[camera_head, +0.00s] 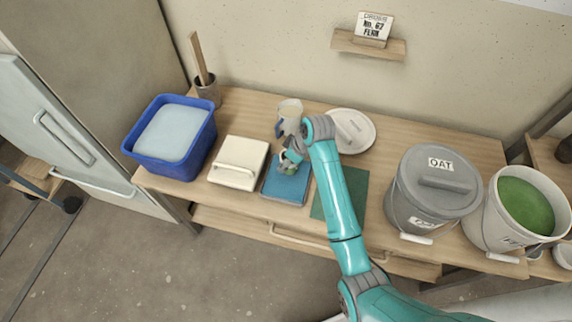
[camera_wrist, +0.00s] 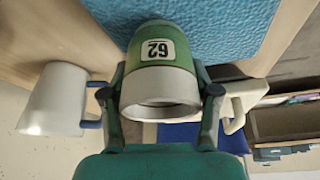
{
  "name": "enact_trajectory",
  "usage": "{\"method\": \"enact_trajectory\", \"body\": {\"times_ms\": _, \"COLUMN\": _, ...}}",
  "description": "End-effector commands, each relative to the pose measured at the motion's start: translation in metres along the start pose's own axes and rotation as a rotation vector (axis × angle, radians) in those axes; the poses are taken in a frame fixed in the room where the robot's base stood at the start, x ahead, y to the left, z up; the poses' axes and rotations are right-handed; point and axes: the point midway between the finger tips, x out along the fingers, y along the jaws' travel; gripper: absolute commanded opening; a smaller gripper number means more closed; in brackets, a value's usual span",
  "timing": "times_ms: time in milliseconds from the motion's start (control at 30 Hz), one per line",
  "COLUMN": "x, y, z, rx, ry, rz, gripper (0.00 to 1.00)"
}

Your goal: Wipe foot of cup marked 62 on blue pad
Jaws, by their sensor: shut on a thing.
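The cup marked 62 (camera_wrist: 160,72) has a pale rim, a green body and a white label. My gripper (camera_wrist: 160,93) is shut on it, one finger on each side, with the open mouth toward the wrist camera. In the head view my gripper (camera_head: 289,160) is over the back part of the blue pad (camera_head: 285,192), mostly hiding the cup. The pad also shows in the wrist view (camera_wrist: 235,25), beyond the cup's foot end. The foot itself is hidden, so I cannot tell whether it touches the pad.
A pale jug (camera_head: 290,108) stands just behind my gripper. A cream lidded box (camera_head: 238,165) and a blue tub (camera_head: 170,137) are left. A round lid (camera_head: 352,128), green mat (camera_head: 350,190), grey OAT bucket (camera_head: 433,190) and open bucket with green glaze (camera_head: 522,207) are right.

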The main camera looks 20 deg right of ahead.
Motion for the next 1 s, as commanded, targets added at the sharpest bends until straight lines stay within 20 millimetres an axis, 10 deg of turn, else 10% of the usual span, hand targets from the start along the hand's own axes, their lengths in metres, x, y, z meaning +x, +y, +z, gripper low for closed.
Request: {"method": "enact_trajectory", "body": {"times_ms": 1000, "x": -0.004, "y": -0.049, "z": 0.013, "rx": 0.000, "ry": -0.001, "rz": -0.002, "gripper": 0.19}}
